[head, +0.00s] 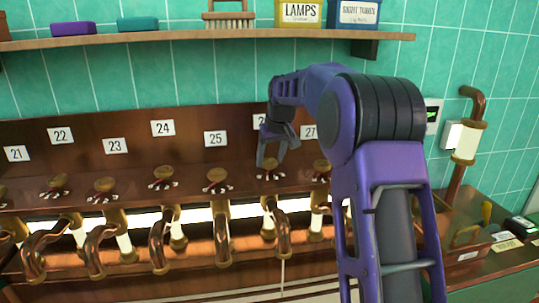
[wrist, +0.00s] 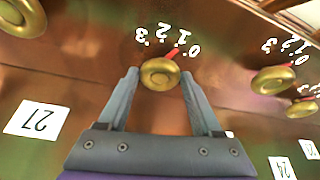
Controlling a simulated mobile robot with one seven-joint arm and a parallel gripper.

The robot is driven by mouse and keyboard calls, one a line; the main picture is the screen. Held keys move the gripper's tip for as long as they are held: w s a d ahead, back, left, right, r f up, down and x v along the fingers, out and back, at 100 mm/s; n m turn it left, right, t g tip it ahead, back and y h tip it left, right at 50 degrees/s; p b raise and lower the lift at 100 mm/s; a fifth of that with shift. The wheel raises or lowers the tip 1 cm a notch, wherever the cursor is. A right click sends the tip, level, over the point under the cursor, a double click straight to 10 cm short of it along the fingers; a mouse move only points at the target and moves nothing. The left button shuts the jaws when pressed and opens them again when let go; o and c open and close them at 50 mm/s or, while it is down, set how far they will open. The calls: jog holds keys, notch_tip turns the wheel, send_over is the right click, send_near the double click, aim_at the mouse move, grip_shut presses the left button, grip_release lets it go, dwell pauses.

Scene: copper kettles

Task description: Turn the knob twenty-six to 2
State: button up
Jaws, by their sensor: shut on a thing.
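Knob twenty-six (head: 268,175) is a brass knob on the copper panel, below its number plate (head: 259,121), which my arm partly hides. In the wrist view the knob (wrist: 160,75) sits between the fingertips of my gripper (wrist: 160,84). My gripper (head: 272,158) is shut on it, one finger on each side. The dial digits 0 to 3 (wrist: 168,38) appear upside down in the wrist view. The red pointer (wrist: 174,55) points between 0 and 1, closer to 1.
Knob 25 (head: 216,176) and knob 27 (head: 321,166) stand on either side, with more knobs further left. Curved copper pipes (head: 222,235) run below the panel. A shelf (head: 180,39) with boxes hangs above.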

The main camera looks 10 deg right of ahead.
jog(key=n, duration=0.1)
jog(key=n+y, duration=0.1)
jog(key=n, duration=0.1)
jog(key=shift+w+d+n, duration=0.1)
jog(key=shift+d+n, duration=0.15)
jog(key=shift+n, duration=0.15)
jog(key=shift+w+n+g+y, duration=0.1)
jog(key=shift+n+g+y, duration=0.6)
jog(key=shift+n, duration=1)
jog(key=shift+d, duration=0.1)
jog(key=o, duration=1.4)
jog(key=shift+c, duration=0.2)
jog(key=v, duration=1.7)
jog(key=shift+r, duration=0.2)
